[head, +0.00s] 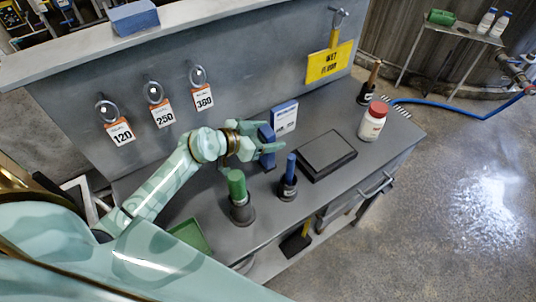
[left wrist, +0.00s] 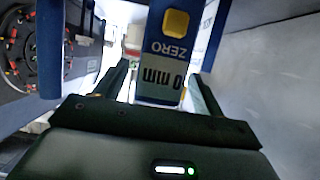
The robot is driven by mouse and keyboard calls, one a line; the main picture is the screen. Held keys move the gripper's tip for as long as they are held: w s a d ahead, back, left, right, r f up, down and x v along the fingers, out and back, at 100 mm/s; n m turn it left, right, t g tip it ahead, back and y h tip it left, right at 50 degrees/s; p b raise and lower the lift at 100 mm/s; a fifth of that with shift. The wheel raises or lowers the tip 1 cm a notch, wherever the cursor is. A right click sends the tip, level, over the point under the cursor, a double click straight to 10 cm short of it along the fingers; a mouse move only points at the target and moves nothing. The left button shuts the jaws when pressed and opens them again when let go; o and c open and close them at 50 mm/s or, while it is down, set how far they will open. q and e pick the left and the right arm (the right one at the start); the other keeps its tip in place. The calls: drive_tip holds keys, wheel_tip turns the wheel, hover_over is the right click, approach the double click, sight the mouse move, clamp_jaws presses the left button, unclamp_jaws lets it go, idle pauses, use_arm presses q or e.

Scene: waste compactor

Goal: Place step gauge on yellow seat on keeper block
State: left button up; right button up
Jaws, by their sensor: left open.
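My left gripper (head: 277,141) is over the grey counter with its fingers open. A blue block (head: 266,134) shows at its fingers in the head view. In the left wrist view a blue-edged body (left wrist: 212,45) stands between and beyond the fingers, with a yellow square (left wrist: 176,23) and a label reading ZERO and 0 mm. I cannot tell whether the fingers touch it, nor which part is the step gauge and which the keeper block. A white-and-blue labelled box (head: 284,117) stands just behind the gripper. My right gripper is not in view.
A green-topped post (head: 237,184) and a blue-topped post (head: 289,167) stand in front of the gripper. A dark flat plate (head: 327,155) and a red-lidded white jar (head: 373,121) are to the right. Hooked number tags (head: 163,116) hang on the back panel.

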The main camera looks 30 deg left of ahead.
use_arm(q)
drive_tip(key=shift+c, duration=0.3)
clamp_jaws()
